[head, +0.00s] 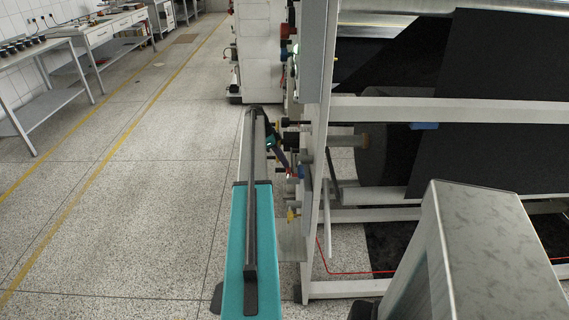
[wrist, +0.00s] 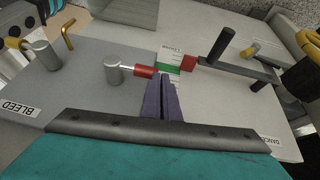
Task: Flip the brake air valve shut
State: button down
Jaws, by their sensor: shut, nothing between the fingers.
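In the wrist view, a valve with a grey round stem (wrist: 113,70) and a red-sleeved lever (wrist: 145,71) stands on the grey panel. The lever points right, toward a label with a green and a red patch (wrist: 172,57). I take this as the brake air valve; the label's words are too small to read surely. My gripper (wrist: 160,80) has its purple fingers together and empty. Their tips are right beside the lever's red end; whether they touch cannot be told. In the head view, my gripper (head: 288,168) is at the panel, small and partly hidden among the fittings.
A yellow-handled valve (wrist: 40,54) stands left, above a BLEED label (wrist: 18,108). A black-handled crank (wrist: 222,45) and another yellow-handled fitting (wrist: 252,50) are at right. In the head view, the machine's white upright (head: 318,200) bounds the panel; the floor at left (head: 140,200) is clear.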

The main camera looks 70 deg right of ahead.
jog(key=b+v, duration=0.1)
jog(key=v, duration=1.2)
jog(key=shift+a+r, duration=0.2)
jog(key=shift+r, duration=0.3)
jog(key=shift+s, duration=0.15)
